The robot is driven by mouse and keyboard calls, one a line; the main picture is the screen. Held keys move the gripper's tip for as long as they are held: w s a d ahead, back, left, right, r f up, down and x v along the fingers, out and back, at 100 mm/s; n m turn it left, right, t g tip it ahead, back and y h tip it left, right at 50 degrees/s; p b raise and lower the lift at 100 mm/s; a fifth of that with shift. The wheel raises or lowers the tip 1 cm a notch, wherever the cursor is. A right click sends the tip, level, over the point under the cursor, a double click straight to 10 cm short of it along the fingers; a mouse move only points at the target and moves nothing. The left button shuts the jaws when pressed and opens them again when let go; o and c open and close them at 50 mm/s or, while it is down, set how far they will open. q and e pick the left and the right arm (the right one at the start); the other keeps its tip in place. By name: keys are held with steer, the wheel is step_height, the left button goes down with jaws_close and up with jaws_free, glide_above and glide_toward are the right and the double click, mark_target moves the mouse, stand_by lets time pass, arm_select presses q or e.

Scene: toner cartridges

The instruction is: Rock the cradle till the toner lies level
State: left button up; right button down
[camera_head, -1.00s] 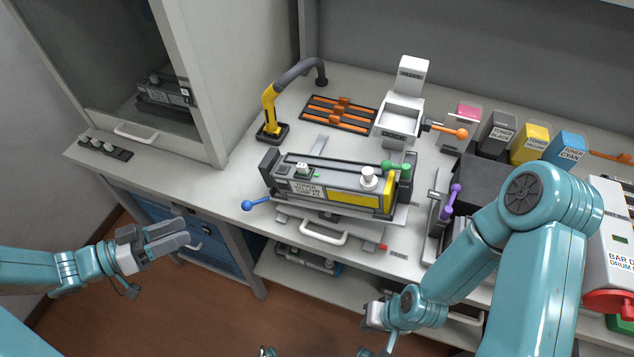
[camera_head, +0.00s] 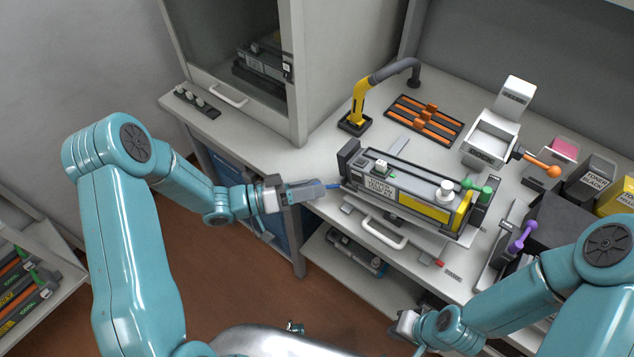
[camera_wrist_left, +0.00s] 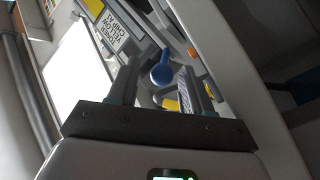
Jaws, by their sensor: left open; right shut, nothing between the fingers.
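The yellow toner cartridge (camera_head: 400,190) lies in its cradle on the bench, grey with a yellow band and a white knob on top. It also shows in the left wrist view (camera_wrist_left: 110,30). The cradle's blue handle (camera_head: 334,186) sticks out at its left end; its round blue knob (camera_wrist_left: 162,73) shows in the left wrist view. My left gripper (camera_head: 322,188) is open at this handle, with the knob between its fingertips, no grip visible. The cradle's green handle (camera_head: 476,187) is at the right end. My right gripper (camera_head: 402,328) is low before the bench, shut and empty, its fingertips mostly hidden.
A cabinet (camera_head: 300,75) stands left. A white drawer handle (camera_head: 382,234) juts out below.

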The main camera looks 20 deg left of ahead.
arm_select(q)
steer(key=shift+w+d, duration=0.4)
steer(key=shift+d, duration=0.2)
jaws_close()
steer(key=shift+r+m+g+y+p, duration=0.15)
steer(key=shift+r+m+y+p, duration=0.2)
steer(key=shift+r+p, duration=0.45)
steer(key=shift+r+m+g+y+p, duration=0.2)
steer(key=shift+r+m+p, duration=0.25)
steer(key=shift+r, duration=0.6)
steer(key=shift+f, duration=0.1)
jaws_free()
